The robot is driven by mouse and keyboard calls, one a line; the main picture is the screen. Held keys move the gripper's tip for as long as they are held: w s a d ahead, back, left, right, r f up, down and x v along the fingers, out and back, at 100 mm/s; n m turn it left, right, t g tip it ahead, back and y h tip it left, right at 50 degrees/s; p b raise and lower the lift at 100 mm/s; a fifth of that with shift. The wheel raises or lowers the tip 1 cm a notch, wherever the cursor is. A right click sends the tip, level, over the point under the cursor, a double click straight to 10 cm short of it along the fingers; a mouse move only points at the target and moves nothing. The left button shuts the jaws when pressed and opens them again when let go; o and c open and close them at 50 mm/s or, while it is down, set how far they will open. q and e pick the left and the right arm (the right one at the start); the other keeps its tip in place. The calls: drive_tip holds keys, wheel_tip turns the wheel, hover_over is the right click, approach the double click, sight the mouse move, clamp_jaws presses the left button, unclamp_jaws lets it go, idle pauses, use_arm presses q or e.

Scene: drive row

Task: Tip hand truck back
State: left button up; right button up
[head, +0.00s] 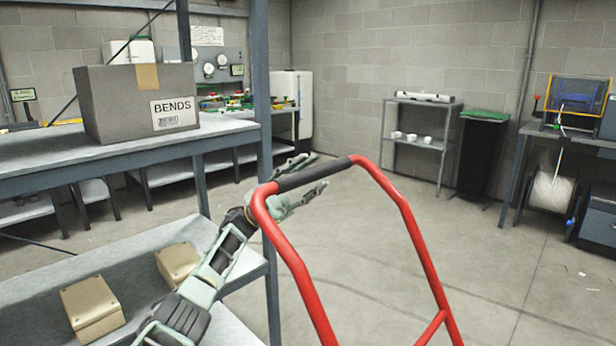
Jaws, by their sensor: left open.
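The red hand truck (418,245) stands close in front of me, with its tubular frame rising from the bottom edge. Its top bar has a black grip (328,169). My left gripper (318,171) reaches in from the lower left at this top bar. Its fingers are open, one showing on the far side above the grip and one below it. I cannot tell whether they touch the grip. The lower part of the hand truck is out of view. My right gripper is not in view.
A shelf unit (220,128) stands close on the left, holding a cardboard box (120,108) marked BENDS and smaller tan boxes (90,302). A grey rack (418,140), a green-lidded bin (484,155) and a bench (570,137) stand farther back.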

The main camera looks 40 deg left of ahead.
use_arm(q)
drive_tip(key=shift+s+a+f, duration=0.1)
drive_tip(key=shift+a+f, duration=0.2)
drive_tip(key=v, duration=0.6)
drive_tip(key=shift+s+a+f, duration=0.15)
drive_tip(key=shift+s+a, duration=0.05)
idle(0.4)
